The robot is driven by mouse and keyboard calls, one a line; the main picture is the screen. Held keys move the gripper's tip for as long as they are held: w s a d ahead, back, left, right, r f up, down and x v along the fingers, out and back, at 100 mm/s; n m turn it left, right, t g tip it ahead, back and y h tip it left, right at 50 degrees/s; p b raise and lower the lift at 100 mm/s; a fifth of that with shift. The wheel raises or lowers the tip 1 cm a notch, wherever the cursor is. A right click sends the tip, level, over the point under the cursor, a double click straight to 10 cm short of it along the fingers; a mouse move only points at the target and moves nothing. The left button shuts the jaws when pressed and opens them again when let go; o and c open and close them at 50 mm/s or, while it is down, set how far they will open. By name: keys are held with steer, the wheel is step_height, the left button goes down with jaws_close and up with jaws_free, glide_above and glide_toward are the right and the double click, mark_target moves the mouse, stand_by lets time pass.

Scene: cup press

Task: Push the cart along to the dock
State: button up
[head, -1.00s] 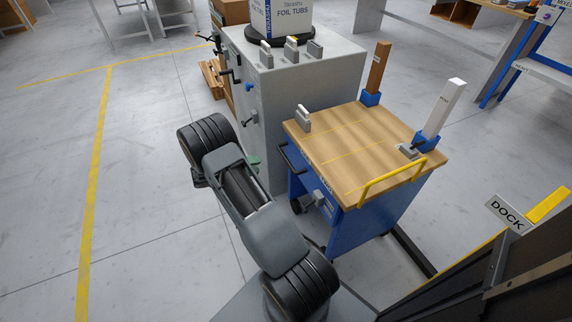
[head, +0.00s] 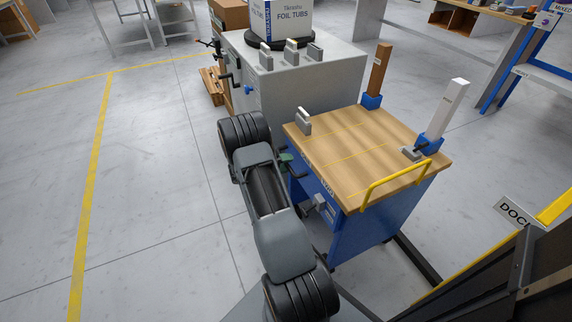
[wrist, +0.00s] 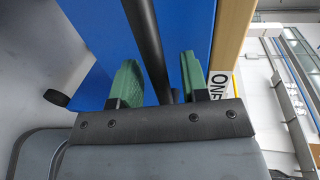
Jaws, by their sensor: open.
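The cart (head: 345,150) has a blue body and a wooden top and stands right of my arm in the head view. Its blue side also shows in the wrist view (wrist: 95,40). My gripper (head: 286,159) is at the cart's near left side, by its black handle (head: 296,175). In the wrist view my gripper (wrist: 158,65) is open, with the dark handle bar (wrist: 145,35) running between its green fingers. I cannot tell whether either finger touches the bar.
A grey cabinet (head: 300,95) with handles and a tub box (head: 285,15) on top stands close behind the cart. The cart top carries a brown post (head: 378,70), a white post (head: 447,108) and a yellow rail (head: 395,186). Floor at left is clear.

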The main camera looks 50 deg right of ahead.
jaws_close()
stand_by(0.4)
